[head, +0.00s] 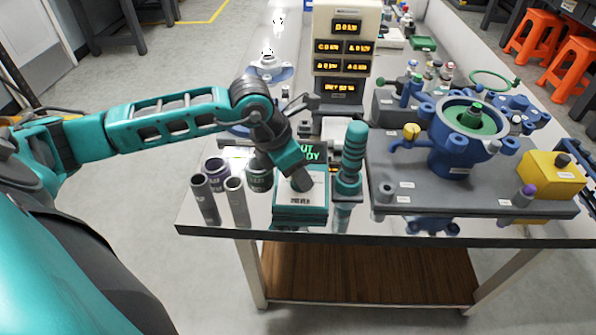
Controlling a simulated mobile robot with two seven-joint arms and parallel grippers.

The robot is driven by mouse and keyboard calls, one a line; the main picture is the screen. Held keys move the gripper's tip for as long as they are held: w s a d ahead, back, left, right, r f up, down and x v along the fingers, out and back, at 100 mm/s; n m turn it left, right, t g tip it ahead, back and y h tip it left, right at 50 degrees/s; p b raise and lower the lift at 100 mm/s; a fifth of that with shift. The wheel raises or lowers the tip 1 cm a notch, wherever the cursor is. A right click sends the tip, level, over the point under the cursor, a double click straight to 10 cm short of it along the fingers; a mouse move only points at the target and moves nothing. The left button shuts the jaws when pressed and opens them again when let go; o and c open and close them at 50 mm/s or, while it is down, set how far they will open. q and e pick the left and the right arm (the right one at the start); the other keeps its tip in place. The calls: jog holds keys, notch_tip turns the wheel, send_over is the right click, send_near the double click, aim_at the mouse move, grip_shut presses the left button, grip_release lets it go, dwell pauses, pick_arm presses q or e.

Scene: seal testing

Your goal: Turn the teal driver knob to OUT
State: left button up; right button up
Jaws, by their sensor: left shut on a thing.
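A teal box (300,215) with a pale top and a small label stands at the front edge of the bench. My left gripper (298,183) reaches down onto its top and is shut on its driver knob, which is mostly hidden by the fingers. Which way the knob points cannot be seen. Behind the gripper a dark panel with green letters (309,152) is partly covered by my arm. My right gripper is out of view.
A grey plate (430,197) with a blue valve body (452,150) and a yellow block (551,176) lies to the right. A display tower (346,12) rises behind.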

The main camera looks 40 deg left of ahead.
pick_arm(q)
jog(key=shift+d+n+y+b, duration=0.15)
jog(key=shift+n+y+b, duration=0.3)
jog(key=shift+n, duration=0.65)
jog(key=shift+n+t+y+b, duration=0.25)
jog(key=shift+n+t+b, duration=0.05)
jog(key=shift+n, duration=0.5)
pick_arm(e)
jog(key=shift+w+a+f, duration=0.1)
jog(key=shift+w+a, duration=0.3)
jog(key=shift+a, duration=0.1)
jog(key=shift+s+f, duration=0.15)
pick_arm(q)
jog(key=o, duration=1)
jog(key=shift+o, duration=0.2)
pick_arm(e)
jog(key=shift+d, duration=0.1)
pick_arm(q)
jog(key=p+v, duration=0.1)
jog(key=v, duration=1.2)
jog(key=shift+p, duration=0.3)
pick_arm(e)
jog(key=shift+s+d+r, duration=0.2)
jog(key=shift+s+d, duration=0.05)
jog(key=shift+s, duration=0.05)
